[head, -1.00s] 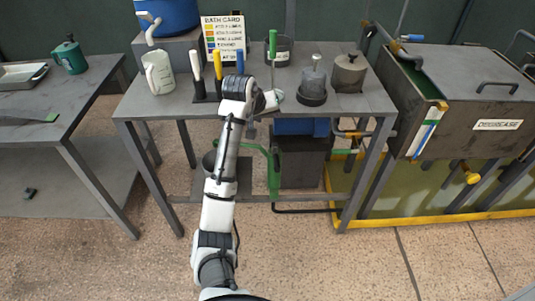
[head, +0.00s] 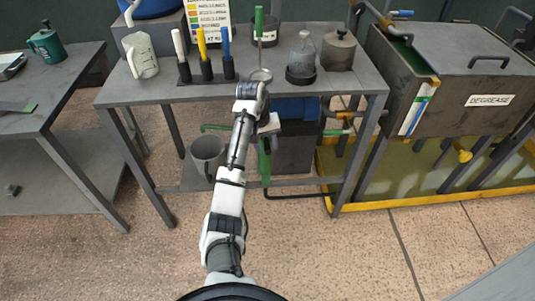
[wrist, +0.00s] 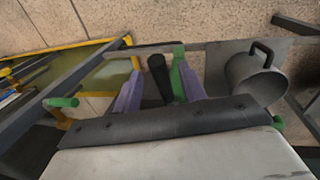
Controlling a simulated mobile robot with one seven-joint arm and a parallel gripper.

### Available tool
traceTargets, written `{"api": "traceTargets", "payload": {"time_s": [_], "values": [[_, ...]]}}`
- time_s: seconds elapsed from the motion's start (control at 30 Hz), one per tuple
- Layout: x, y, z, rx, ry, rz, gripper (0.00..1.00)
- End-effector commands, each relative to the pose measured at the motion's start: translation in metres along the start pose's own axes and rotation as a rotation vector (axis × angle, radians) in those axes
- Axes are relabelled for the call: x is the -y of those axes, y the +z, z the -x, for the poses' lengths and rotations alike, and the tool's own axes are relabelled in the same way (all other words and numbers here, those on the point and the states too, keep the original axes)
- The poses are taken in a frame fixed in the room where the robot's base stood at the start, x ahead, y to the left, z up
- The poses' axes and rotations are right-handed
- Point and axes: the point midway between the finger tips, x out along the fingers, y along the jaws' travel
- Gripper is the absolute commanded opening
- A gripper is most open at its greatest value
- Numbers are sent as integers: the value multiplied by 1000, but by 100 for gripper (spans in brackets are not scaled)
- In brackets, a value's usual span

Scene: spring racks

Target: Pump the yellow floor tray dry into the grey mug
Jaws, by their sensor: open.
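The yellow floor tray (head: 440,205) lies on the floor under the degrease tank and holds greenish liquid; it also shows in the wrist view (wrist: 128,42). The grey mug (head: 207,155) stands under the middle table, left of my arm. In the wrist view the mug (wrist: 262,85) is right of my fingers. A green pump post (head: 265,160) stands under the table, partly hidden by my arm. My gripper (wrist: 158,92) is open, its purple fingers either side of a black grip (wrist: 160,75); I cannot tell whether they touch it. A green post (wrist: 180,65) is just behind.
The table (head: 130,92) above carries a jug (head: 140,55), coloured-handled tools and pots. Its legs and lower rail (wrist: 225,45) border the space around my gripper. A green-handled valve (wrist: 62,102) is left in the wrist view. Open floor lies in front.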

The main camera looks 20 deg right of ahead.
Motion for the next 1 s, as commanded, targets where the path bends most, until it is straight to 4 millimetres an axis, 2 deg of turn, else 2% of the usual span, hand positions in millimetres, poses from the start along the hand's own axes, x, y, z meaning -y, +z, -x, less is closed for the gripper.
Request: {"api": "traceTargets", "payload": {"time_s": [0.2, 0.57, 0.87, 1.0], "values": [[0, 0, -23, 0, 0, -1, 41], [0, 0, -28, -1, 0, -1, 41], [0, 0, -28, -1, 0, -1, 2], [0, 0, -28, -1, 1, -1, 0]]}}
